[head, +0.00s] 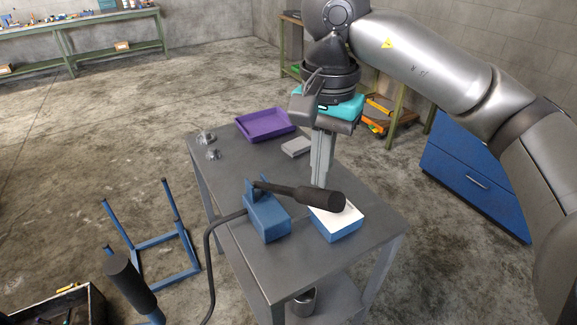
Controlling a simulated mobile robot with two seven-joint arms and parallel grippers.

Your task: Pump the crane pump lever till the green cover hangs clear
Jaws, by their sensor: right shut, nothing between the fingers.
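The pump is a blue block (266,217) on the grey metal table. Its black lever (322,197) extends to the right from a blue bracket and ends in a thick dark grip. My right gripper (319,183) points down, shut and empty, with its fingertips just behind the lever in the head view. I cannot tell whether they touch the lever. A black hose (208,262) runs from the pump down to the floor side. I do not see the green cover or a hanging load. My left gripper is out of view.
The table (365,222) also carries a purple tray (264,125), a grey block (296,146), small clear parts (211,148) and a blue box with a white top (337,223). A blue frame stand (165,240) and a black-topped post (128,276) stand left. A blue cabinet (470,180) stands right.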

